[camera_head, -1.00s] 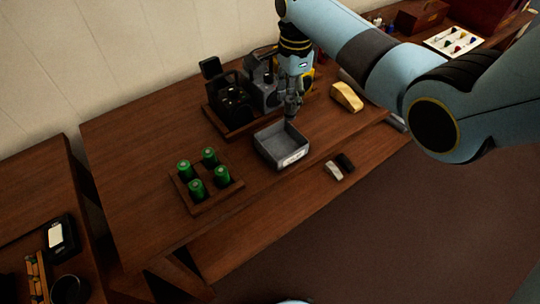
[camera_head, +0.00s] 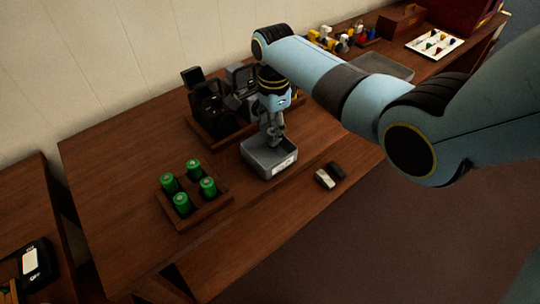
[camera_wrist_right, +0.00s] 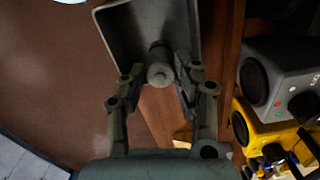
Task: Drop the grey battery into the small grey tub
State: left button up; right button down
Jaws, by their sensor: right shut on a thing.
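The small grey tub (camera_head: 257,163) stands on the wooden table, open at the top, with a white label on its front wall. My right gripper (camera_head: 273,142) points down over the tub's opening. In the right wrist view, its two fingers (camera_wrist_right: 160,78) are shut on the grey battery (camera_wrist_right: 160,72), a grey cylinder seen end-on. The tub (camera_wrist_right: 126,22) lies beyond the battery there. The head view does not show the battery clearly, and its height above the tub floor is hard to tell. My left gripper is not in view.
A wooden holder (camera_head: 214,208) with several green batteries (camera_head: 207,187) stands left of the tub. Dark devices (camera_head: 207,105) stand in a tray behind it. A small black-and-light object (camera_head: 325,179) lies to the right. The front left of the table is clear.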

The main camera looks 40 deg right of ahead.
jog(key=c, duration=0.9)
grip_release()
notch_tip(320, 180, up, 12)
